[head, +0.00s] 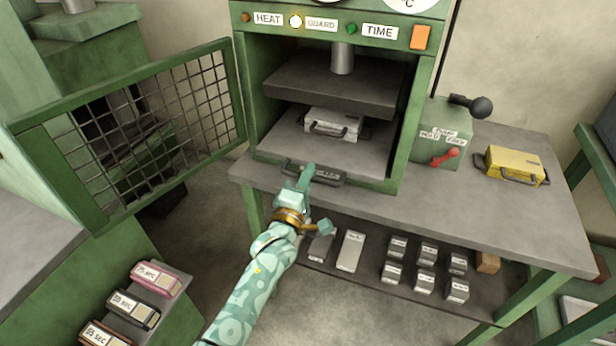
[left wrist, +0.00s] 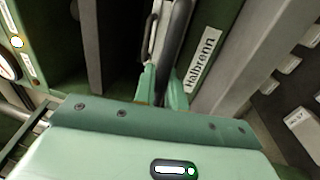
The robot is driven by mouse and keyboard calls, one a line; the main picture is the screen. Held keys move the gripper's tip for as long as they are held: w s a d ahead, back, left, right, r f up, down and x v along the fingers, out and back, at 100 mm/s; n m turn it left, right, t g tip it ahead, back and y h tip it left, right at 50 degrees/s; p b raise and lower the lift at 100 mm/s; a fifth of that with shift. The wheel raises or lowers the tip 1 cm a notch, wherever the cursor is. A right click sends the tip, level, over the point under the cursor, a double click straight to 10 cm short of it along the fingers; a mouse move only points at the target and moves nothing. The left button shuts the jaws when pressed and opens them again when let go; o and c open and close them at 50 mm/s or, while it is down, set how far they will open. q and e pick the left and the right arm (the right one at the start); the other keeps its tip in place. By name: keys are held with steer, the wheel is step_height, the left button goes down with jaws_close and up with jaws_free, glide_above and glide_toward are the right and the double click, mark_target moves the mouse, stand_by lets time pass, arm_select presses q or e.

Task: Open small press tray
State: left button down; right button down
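The press tray (head: 270,146) is a grey plate low in the green press, under a raised grey upper plate (head: 330,85). A dark bar handle (head: 328,178) runs along its front, beside a white label; in the left wrist view the handle (left wrist: 178,30) runs down between my fingers, next to a "Halbrenn" label (left wrist: 202,58). A pale mould with a handle (head: 335,123) rests on the tray. My left gripper (head: 307,174) is at the handle's left part, with its fingers (left wrist: 164,88) closed around the bar. My right gripper is not in view.
The mesh guard door (head: 150,125) stands swung open to the left. Right of the press are a green control box with a red lever (head: 445,158) and a yellow mould (head: 515,166) on the bench. Several small blocks (head: 425,268) lie on the lower shelf.

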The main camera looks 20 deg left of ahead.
arm_select(q)
steer(key=shift+s, duration=0.15)
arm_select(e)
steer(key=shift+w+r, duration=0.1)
